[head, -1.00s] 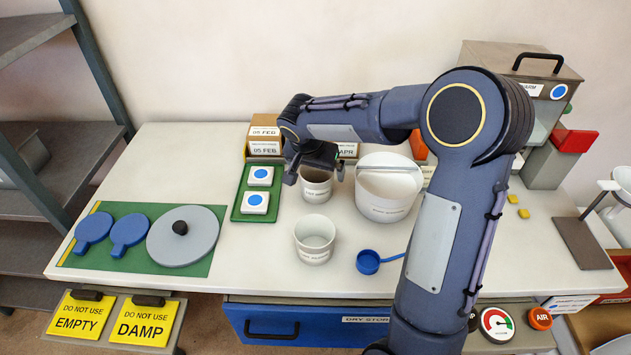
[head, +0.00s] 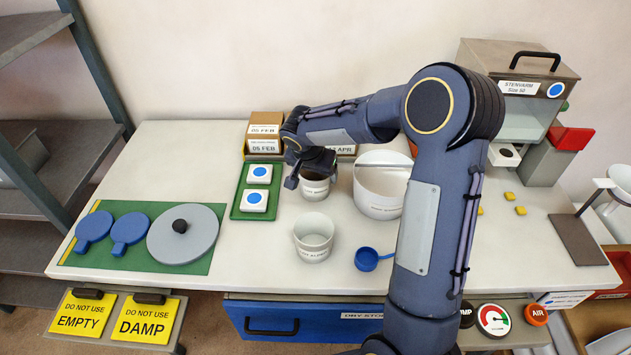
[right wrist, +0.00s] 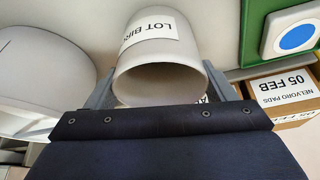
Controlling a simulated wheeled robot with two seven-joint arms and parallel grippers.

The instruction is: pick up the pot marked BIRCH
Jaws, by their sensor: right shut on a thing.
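The pot (head: 316,188) is a small white cup with a dark opening at the back middle of the table. In the right wrist view its label on the pot (right wrist: 155,45) reads "LOT BIR", with the rest cut off around the curve. My right gripper (head: 314,175) is over it, shut on it with one finger on each side. The gripper (right wrist: 163,92) hides part of the pot in both views. I cannot tell whether the pot's base touches the table. A similar white pot (head: 313,232) stands nearer, its label too small to read surely. My left gripper is out of view.
A large white tub (head: 380,200) stands close to the right of the held pot. A green tray (head: 239,208) with two blue-dotted white blocks lies to its left. Cartons (head: 264,130) stand behind. A blue scoop (head: 367,260) lies in front.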

